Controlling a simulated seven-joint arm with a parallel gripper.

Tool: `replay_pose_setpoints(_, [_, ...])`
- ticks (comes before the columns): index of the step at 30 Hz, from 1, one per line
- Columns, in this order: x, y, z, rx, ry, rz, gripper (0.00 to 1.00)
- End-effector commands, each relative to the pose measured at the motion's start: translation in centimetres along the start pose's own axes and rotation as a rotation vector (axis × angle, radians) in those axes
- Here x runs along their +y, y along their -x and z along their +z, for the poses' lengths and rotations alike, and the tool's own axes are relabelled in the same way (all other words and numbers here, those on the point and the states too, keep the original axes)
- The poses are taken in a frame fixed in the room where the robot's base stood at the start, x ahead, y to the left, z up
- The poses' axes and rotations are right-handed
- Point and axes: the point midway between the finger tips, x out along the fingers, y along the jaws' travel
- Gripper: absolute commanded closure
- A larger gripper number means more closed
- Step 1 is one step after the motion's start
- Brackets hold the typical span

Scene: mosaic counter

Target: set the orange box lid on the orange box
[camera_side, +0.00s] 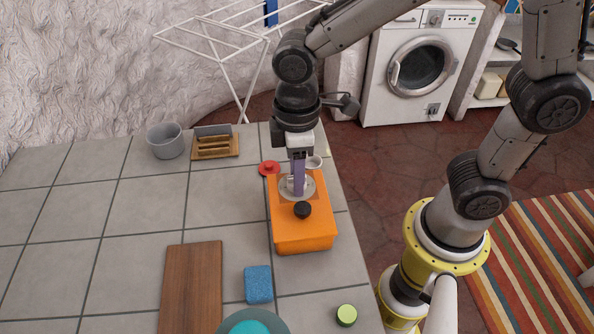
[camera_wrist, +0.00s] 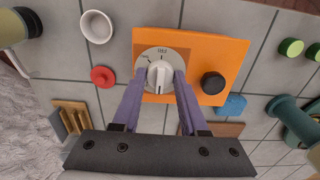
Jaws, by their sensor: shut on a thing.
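The orange box (camera_side: 304,232) stands near the counter's right edge. In the wrist view its orange top (camera_wrist: 215,55) carries a round grey dial plate with a white knob (camera_wrist: 158,80) and a separate black knob (camera_wrist: 213,83). The black knob also shows in the side view (camera_side: 302,210). I cannot make out an orange lid apart from the box. My gripper (camera_side: 298,192) points down over the dial. Its purple fingers (camera_wrist: 157,75) are shut on the white knob, one on each side. The fingers hide part of the dial plate.
A red knobbed disc (camera_side: 270,168) and a small white cup (camera_side: 314,162) stand close behind the box. A grey pot (camera_side: 165,141) and wooden rack (camera_side: 216,147) are at the back. A board (camera_side: 190,285), blue sponge (camera_side: 258,284) and green disc (camera_side: 347,315) lie in front. The left counter is clear.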

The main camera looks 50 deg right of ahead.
Motion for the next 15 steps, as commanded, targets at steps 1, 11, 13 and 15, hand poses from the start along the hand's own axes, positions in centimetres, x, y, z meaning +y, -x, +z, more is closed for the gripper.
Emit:
replay_pose_setpoints(1, [0.01, 0.02, -0.04, 0.002, 0.0, 0.0, 1.0])
replay_pose_setpoints(11, [0.01, 0.02, -0.04, 0.002, 0.0, 0.0, 0.34])
replay_pose_setpoints(13, [0.01, 0.02, -0.03, 0.001, 0.0, 0.0, 0.22])
replay_pose_setpoints(15, [0.01, 0.01, -0.03, 0.001, 0.0, 0.0, 0.22])
